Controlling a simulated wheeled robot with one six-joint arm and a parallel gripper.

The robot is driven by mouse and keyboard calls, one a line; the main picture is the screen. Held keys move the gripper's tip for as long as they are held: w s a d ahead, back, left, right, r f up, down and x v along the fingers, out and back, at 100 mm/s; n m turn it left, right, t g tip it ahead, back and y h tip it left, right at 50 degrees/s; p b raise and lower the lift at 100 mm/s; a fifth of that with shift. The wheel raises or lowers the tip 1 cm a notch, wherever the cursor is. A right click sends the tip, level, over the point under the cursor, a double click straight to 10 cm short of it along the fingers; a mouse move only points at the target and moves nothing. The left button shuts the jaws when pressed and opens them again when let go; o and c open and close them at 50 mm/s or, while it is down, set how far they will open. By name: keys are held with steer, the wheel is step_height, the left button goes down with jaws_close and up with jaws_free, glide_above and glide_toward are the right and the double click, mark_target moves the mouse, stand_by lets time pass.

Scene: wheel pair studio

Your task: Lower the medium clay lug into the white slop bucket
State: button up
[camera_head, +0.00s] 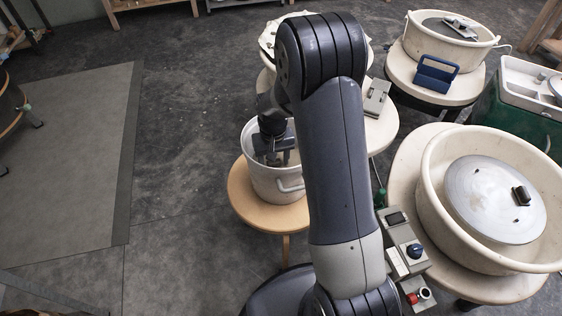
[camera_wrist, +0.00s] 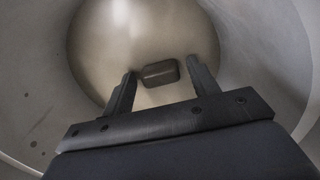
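The white slop bucket (camera_head: 266,184) stands on a round wooden stool, with a handle on its right side. My gripper (camera_head: 275,156) reaches down into its mouth. In the wrist view, the bucket's pale inner wall (camera_wrist: 40,105) surrounds a tan bottom. A small dark brown block, seemingly the clay lug (camera_wrist: 160,74), shows inside the bucket between the fingertips of my gripper (camera_wrist: 159,77). The fingers are apart, with a narrow gap on each side of the block. Its height above the bottom is hard to judge. In the head view, the bucket and gripper hide the block.
The round wooden stool (camera_head: 238,195) carries the bucket. At right, a large cream basin (camera_head: 440,215) holds a metal wheel disc with a dark lug (camera_head: 521,195). A grey control box (camera_head: 402,245) stands beside it. A blue-handled item (camera_head: 435,74) sits further back.

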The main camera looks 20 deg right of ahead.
steer(key=shift+o, duration=0.5)
steer(key=shift+r, duration=0.1)
step_height(320, 180, up, 11)
steer(key=p, duration=0.2)
steer(key=shift+f+p, duration=0.2)
steer(key=shift+p, duration=0.15)
step_height(320, 180, down, 11)
steer(key=b, duration=0.2)
steer(key=shift+r+b, duration=0.1)
steer(key=shift+b, duration=0.3)
steer(key=shift+r+p, duration=0.3)
steer(key=shift+r, duration=0.1)
